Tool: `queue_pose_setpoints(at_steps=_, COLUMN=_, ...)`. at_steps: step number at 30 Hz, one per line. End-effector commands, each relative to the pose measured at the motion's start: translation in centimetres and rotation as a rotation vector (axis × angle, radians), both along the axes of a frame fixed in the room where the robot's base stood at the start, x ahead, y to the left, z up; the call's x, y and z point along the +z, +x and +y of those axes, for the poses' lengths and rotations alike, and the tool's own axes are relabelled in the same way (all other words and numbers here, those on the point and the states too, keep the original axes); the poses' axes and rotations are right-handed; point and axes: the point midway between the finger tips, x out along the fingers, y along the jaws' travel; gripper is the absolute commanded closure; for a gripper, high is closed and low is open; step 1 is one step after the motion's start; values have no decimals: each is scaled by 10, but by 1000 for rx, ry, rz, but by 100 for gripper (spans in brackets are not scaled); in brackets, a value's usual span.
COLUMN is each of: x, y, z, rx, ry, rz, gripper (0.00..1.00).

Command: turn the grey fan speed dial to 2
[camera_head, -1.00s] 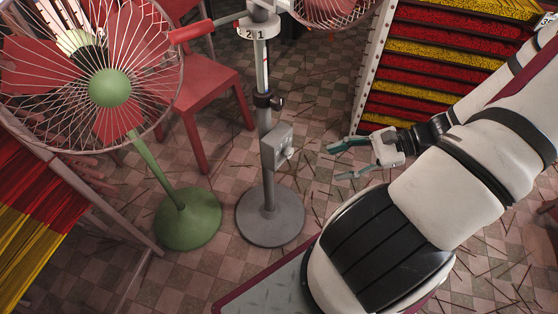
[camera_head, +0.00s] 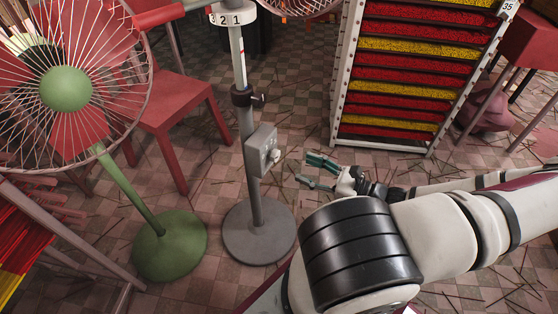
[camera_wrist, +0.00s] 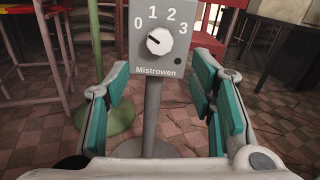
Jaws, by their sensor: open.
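The fan speed dial is a small pale knob (camera_wrist: 159,41) on a grey control box (camera_wrist: 140,55), marked 0, 1, 2 and 3 in the wrist view. Its dark pointer mark points up and left, nearest the 0. In the head view the box (camera_head: 260,150) is on the grey fan's pole, and the knob (camera_head: 275,155) faces right towards my gripper (camera_head: 308,171). My gripper is open and empty, a short way from the box. In the wrist view its teal fingers (camera_wrist: 161,78) stand either side of the box's lower part, not touching the knob.
The grey fan's round base (camera_head: 258,232) stands on the tiled floor. A green fan (camera_head: 170,245) and a red chair (camera_head: 165,110) are to the left. A rack of red and yellow incense (camera_head: 400,75) stands behind my gripper. Thin sticks litter the floor.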

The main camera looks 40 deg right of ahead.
Motion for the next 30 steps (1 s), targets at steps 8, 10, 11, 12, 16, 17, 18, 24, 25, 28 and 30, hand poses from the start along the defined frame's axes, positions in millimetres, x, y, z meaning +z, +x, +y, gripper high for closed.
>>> queue_pose_setpoints(at_steps=8, x=-2, y=52, z=18, rx=3, ry=2, rz=-3, gripper=50)
queue_pose_setpoints(at_steps=10, x=-1, y=62, z=22, rx=3, ry=3, rz=-3, gripper=50)
queue_pose_setpoints(at_steps=11, x=-1, y=66, z=23, rx=3, ry=3, rz=-2, gripper=50)
queue_pose_setpoints(at_steps=12, x=-1, y=71, z=24, rx=3, ry=1, rz=-3, gripper=50)
queue_pose_setpoints(at_steps=16, x=-1, y=82, z=28, rx=3, ry=1, rz=0, gripper=50)
queue_pose_setpoints(at_steps=17, x=-1, y=84, z=29, rx=3, ry=0, rz=-1, gripper=50)
queue_pose_setpoints(at_steps=18, x=0, y=86, z=29, rx=3, ry=0, rz=-1, gripper=50)
queue_pose_setpoints(at_steps=24, x=0, y=88, z=30, rx=3, ry=-1, rz=1, gripper=50)
queue_pose_setpoints(at_steps=25, x=0, y=88, z=30, rx=3, ry=-1, rz=1, gripper=50)
queue_pose_setpoints(at_steps=28, x=0, y=88, z=30, rx=3, ry=-1, rz=1, gripper=52)
queue_pose_setpoints(at_steps=30, x=0, y=88, z=30, rx=3, ry=-1, rz=1, gripper=68)
